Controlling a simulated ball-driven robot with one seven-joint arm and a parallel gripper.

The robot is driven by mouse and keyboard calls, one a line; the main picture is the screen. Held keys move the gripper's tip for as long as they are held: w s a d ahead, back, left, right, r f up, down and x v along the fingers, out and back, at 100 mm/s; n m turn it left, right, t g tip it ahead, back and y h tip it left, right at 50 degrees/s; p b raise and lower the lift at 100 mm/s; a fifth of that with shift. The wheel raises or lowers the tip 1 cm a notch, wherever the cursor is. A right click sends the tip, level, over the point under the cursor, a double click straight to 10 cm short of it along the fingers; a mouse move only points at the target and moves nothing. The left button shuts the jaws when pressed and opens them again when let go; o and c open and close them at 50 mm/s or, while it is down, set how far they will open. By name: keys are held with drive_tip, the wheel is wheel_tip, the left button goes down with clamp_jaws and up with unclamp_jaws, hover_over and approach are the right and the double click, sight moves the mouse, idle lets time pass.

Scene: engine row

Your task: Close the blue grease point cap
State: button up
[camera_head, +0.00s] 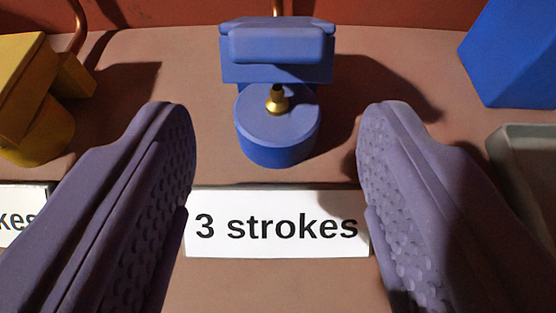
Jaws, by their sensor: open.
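The blue grease point (277,135) stands in the upper middle of the head camera view, a round blue base with a small brass nipple (277,100) on top. Its blue cap (277,48) is raised behind the nipple, so the nipple is uncovered. My gripper (276,135) is open, with one ridged purple finger on each side of the view. The grease point shows between the fingertips, and neither finger appears to touch it. Nothing is held.
A white label reading "3 strokes" (277,223) lies in front of the grease point. A yellow grease point (35,100) stands at the left, with part of another label. A bright blue block (515,50) is at the upper right, a grey tray-like object (525,150) at the right edge.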

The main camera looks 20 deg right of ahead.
drive_tip(key=p+v, duration=0.1)
drive_tip(key=v, duration=0.3)
drive_tip(key=shift+s+r, duration=0.15)
drive_tip(key=shift+s, duration=0.15)
drive_tip(key=shift+c, duration=0.4)
